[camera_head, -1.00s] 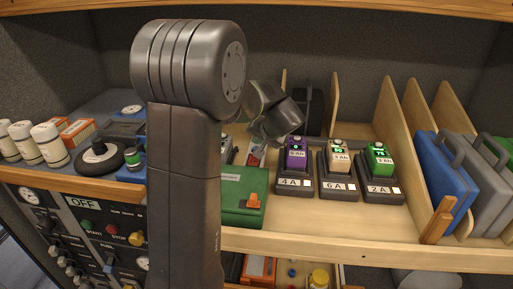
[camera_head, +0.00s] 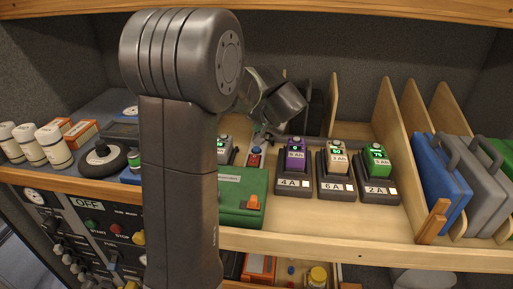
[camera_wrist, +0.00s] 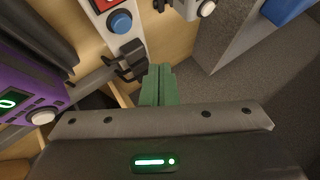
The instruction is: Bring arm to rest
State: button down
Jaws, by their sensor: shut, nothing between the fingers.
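My gripper (camera_wrist: 158,86) shows in the wrist view as two green fingers pressed together, with nothing between them. In the head view my gripper (camera_head: 262,133) is small and partly hidden below my dark wrist, in front of the shelf's back row. It is above and behind the green box (camera_head: 240,197) and left of the purple battery (camera_head: 296,154). In the wrist view, a grey unit with a blue button (camera_wrist: 121,22) lies beyond the fingertips, and a purple unit with a lit display (camera_wrist: 28,105) is at the left. I cannot tell whether the fingertips touch anything.
Cream (camera_head: 338,156) and green (camera_head: 377,158) batteries stand in chargers right of the purple one. Wooden dividers (camera_head: 392,120) and blue (camera_head: 440,172) and grey cases fill the right. White jars (camera_head: 53,145) stand left. An upper shelf edge (camera_head: 380,8) runs overhead.

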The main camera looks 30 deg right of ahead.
jog(key=shift+f, duration=0.1)
dwell(0.3)
jog(key=shift+f+b, duration=0.4)
jog(key=shift+f, duration=0.35)
jog(key=shift+r+p, duration=0.25)
jog(key=shift+p, duration=1.2)
jog(key=shift+r+p, duration=0.15)
jog(key=shift+p, duration=0.3)
notch_tip(320, 180, up, 5)
jog(key=shift+f+p, duration=0.15)
jog(key=shift+p, duration=0.95)
jog(key=shift+f, duration=0.1)
